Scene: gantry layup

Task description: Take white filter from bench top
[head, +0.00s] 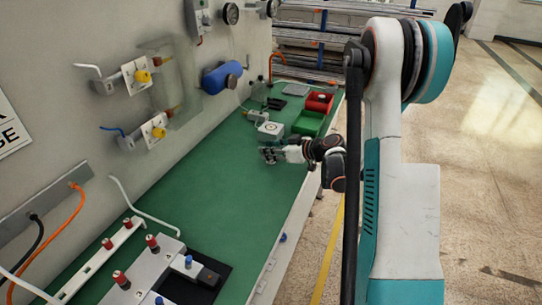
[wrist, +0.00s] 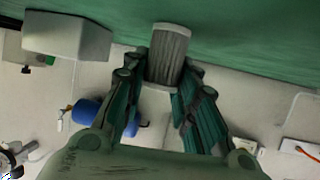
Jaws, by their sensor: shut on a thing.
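The white filter (wrist: 168,58) is a pale, ribbed cylinder with lighter end rims, at the top middle of the wrist view. My gripper (wrist: 163,80) has its two dark green fingers closed on either side of it, with the filter between the tips. In the head view my gripper (head: 270,154) is low over the far part of the green bench top (head: 222,190). The filter is too small and covered there to make out clearly. I cannot tell whether it still touches the bench.
A light grey box (head: 270,130) stands just behind my gripper; it also shows in the wrist view (wrist: 68,38). Green (head: 308,123) and red (head: 319,103) bins are close by. A blue cylinder (head: 221,78) juts from the wall. The middle bench is clear.

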